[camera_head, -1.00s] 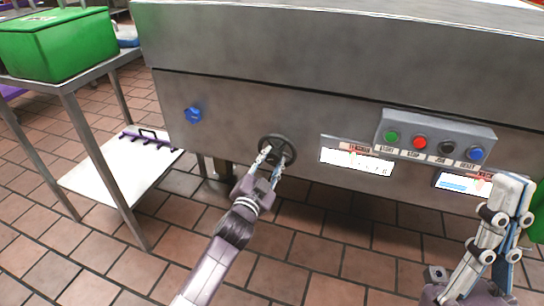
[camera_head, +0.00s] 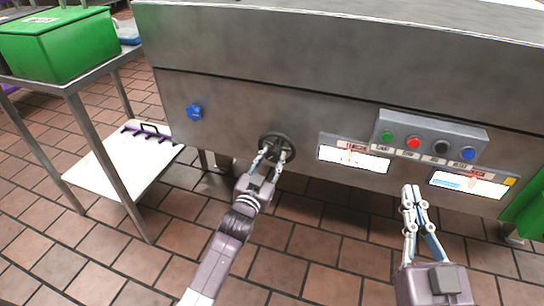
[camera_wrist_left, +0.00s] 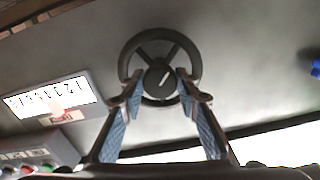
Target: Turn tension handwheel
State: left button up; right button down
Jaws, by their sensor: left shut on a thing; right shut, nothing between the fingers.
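The dark tension handwheel (camera_head: 277,139) is on the front panel of the steel machine, left of the white tension scale (camera_head: 353,158). In the left wrist view the handwheel (camera_wrist_left: 160,50) shows its round rim, spokes and a central hub with a pale line. My left gripper (camera_head: 271,154) is at the wheel, its fingers on either side of the hub; it is shut on the handwheel. In the left wrist view its blue-padded fingers (camera_wrist_left: 159,84) flank the hub. My right gripper (camera_head: 412,190) is shut and empty, pointing up below the button box, clear of the panel.
A button box (camera_head: 431,132) with green, red, black and blue buttons juts from the panel. A blue knob (camera_head: 194,112) is left of the wheel. A steel table (camera_head: 88,72) with a green bin (camera_head: 58,46) stands at left, a white board (camera_head: 110,172) below it.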

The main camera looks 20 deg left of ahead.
dwell(0.3)
pick_arm(q)
jog(key=o, duration=1.2)
jog(key=shift+c, duration=0.2)
jog(key=shift+s, duration=0.1)
jog(key=s, duration=1.2)
jog(key=shift+a, duration=0.2)
jog(key=shift+w, duration=0.1)
